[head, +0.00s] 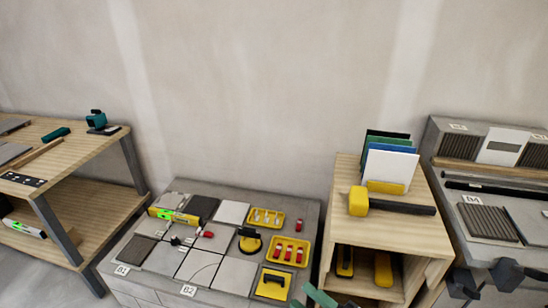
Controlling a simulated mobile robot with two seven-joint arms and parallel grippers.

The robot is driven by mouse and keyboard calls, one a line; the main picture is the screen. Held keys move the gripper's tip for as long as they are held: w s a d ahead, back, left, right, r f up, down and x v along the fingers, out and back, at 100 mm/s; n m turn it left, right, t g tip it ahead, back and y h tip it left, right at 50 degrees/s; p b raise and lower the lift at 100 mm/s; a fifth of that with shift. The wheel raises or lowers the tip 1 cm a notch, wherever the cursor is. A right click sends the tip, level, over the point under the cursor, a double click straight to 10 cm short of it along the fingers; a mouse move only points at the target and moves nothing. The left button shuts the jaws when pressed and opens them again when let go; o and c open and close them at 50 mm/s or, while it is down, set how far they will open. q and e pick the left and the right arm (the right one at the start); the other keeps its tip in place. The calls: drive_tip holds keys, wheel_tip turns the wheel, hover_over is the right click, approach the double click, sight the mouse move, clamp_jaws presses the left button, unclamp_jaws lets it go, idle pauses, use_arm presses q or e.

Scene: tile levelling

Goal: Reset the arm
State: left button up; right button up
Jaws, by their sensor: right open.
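My right gripper (486,284) shows at the bottom right edge, with its dark fingers apart and nothing seen between them. It is in front of the grey bench at the right, and the frame cuts off the rest of the arm. My left gripper is not in view. The tiled grey block (207,289) stands at the lower middle, to the left of my right gripper, bearing several tiles, a yellow level (174,216) and yellow trays (290,251) with red and pale pieces.
A wooden stand (345,217) holds a yellow-headed mallet (358,201) and upright coloured sheets (388,165). A wooden shelf unit (90,155) with tools stands left. A green object (319,297) shows at the bottom edge. The grey right bench (450,206) carries tiles and bars.

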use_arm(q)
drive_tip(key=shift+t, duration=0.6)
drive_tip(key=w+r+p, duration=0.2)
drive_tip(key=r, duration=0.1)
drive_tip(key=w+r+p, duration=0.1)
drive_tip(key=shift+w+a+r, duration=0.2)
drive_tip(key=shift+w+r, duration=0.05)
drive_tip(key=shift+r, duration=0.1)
use_arm(e)
drive_tip(key=s+d+f+m+g+h, duration=0.2)
drive_tip(key=s+d+f+m+h, duration=0.4)
drive_tip(key=s+f+m, duration=0.3)
drive_tip(key=s+d+f+m+g+h, duration=0.1)
drive_tip(key=s+d+f+m+h, duration=0.6)
drive_tip(key=s+m, duration=0.7)
wheel_tip(320, 180, down, 3)
drive_tip(key=shift+s+d+r+g+h, duration=0.2)
drive_tip(key=shift+s+g+h, duration=0.2)
drive_tip(key=shift+s+h, duration=0.2)
